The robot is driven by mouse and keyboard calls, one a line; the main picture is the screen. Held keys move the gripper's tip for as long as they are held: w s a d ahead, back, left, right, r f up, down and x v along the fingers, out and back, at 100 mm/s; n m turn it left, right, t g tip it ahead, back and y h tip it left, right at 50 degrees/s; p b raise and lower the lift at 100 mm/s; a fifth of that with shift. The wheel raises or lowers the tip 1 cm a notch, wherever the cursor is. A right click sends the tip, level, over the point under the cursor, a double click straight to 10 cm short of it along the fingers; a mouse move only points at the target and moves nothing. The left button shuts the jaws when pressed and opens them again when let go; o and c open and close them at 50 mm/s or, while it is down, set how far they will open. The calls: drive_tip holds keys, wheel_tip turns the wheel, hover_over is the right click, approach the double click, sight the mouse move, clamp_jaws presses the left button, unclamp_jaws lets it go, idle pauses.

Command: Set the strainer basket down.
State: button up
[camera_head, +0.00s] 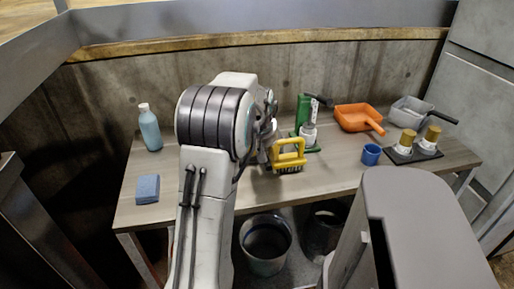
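No item is clearly a strainer basket; the likeliest match is a pale grey, see-through container (408,113) with a dark handle, at the table's back right. It appears to rest on the table. My gripper (264,153) is far to its left, over the middle of the table and mostly hidden behind my arm. A yellow brush-like item (289,156) with a loop handle and dark underside is right beside my gripper. I cannot tell whether the fingers hold it, or whether it touches the table.
The table (335,177) also bears a blue bottle (150,130), blue sponge (147,188), green stand (303,112) with a dark lever, orange dustpan (353,117), blue cup (371,154) and dark tray (413,157) with two brown-topped pieces. Bins (265,245) stand below. The front middle is clear.

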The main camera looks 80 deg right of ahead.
drive_tip(key=shift+r, duration=0.1)
clamp_jaws()
idle(0.3)
